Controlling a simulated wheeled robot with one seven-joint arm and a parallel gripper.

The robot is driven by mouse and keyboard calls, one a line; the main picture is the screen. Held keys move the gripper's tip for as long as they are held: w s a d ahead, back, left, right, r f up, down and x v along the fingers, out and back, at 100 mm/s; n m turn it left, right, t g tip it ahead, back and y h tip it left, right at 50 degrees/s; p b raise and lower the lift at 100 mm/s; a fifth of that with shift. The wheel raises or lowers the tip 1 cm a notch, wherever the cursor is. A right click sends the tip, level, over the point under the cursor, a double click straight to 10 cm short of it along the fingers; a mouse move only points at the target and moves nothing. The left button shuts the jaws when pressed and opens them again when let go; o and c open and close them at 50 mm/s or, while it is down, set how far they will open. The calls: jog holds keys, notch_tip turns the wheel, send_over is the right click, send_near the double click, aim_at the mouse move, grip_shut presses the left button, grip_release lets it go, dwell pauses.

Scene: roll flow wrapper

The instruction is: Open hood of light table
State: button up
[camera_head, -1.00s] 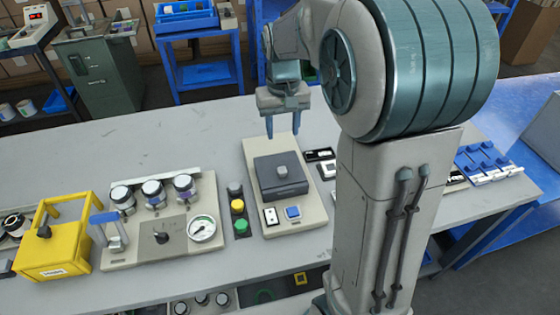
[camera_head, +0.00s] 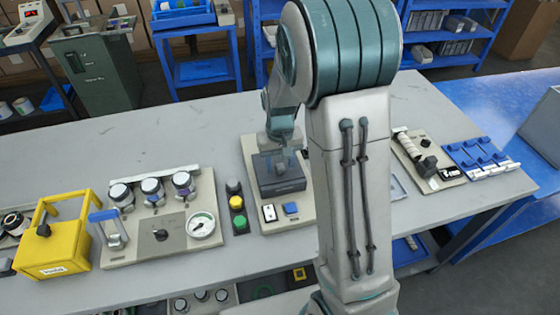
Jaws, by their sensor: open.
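The light table is the beige base (camera_head: 248,152) with a dark grey hood (camera_head: 292,186), a white switch and a blue button at its front. The hood lies flat on the base and looks closed. A small knob stood on top of the hood in the earlier view. My gripper (camera_head: 281,160) is right over the hood, pointing down, with its blue-grey fingers around or just beside the knob. The knob is largely hidden by the fingers, so I cannot tell whether they touch it. The gripper is open.
A stack light with yellow and green lamps (camera_head: 237,203) stands close left. Further left are a panel with dials and a gauge (camera_head: 202,225) and a yellow box (camera_head: 57,255). A beige device (camera_head: 430,165) and blue switches (camera_head: 480,155) lie right. The table's back left is clear.

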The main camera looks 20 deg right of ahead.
grip_shut()
jog(key=w+p, duration=0.1)
jog(key=w, duration=1.2)
grip_release()
jog(key=shift+s, duration=0.1)
jog(key=shift+r, duration=0.1)
notch_tip(320, 180, up, 14)
jog(key=b, duration=0.1)
dwell(0.3)
